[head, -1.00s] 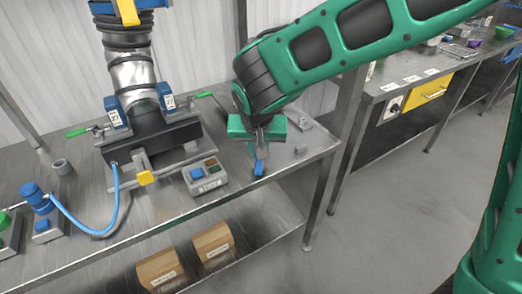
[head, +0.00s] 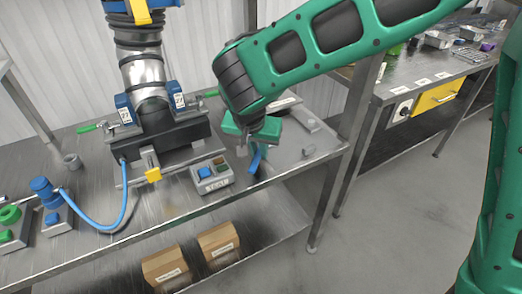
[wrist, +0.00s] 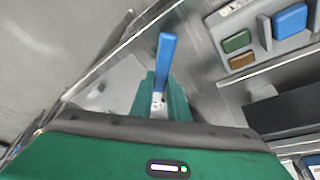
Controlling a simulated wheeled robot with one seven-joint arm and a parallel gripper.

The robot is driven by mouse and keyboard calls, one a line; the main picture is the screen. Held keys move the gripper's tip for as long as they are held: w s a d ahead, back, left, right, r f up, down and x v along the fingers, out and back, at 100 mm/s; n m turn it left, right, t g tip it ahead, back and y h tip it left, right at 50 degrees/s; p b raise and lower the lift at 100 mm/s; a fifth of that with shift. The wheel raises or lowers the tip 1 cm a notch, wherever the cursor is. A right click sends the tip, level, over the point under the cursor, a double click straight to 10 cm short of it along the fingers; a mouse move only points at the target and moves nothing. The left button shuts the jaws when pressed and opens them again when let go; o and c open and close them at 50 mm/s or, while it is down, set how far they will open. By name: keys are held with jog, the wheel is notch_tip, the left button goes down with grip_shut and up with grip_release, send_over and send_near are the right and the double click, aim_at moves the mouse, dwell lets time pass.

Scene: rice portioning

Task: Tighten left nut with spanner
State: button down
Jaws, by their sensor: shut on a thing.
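My gripper (head: 254,145) is shut on a spanner with a blue handle (head: 257,159), above the bench's right part. In the wrist view the blue handle (wrist: 166,58) sticks out past my green fingers (wrist: 160,100), with a bit of grey metal between them. The spanner's jaw end is not clear. On the bench at left stands a black block (head: 155,142) with a silver pipe (head: 143,75) rising from it. A left blue labelled piece (head: 124,110) and a right one (head: 179,100) flank the pipe. I cannot make out the left nut itself.
A blue hose (head: 105,231) curves across the bench to a blue fitting (head: 46,192). A bench post (head: 360,105) stands to the right.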

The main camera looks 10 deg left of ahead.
jog(key=shift+a, duration=0.1)
jog(key=shift+d+n+y, duration=0.4)
jog(key=shift+d+n, duration=0.7)
jog(key=shift+n, duration=0.1)
jog(key=shift+d+n+y, duration=0.3)
jog(key=shift+d+n, duration=0.35)
jog(key=shift+n, duration=0.15)
jog(key=shift+w+r, duration=0.1)
jog(key=shift+r, duration=1.1)
dwell(0.5)
jog(key=shift+r, duration=1.9)
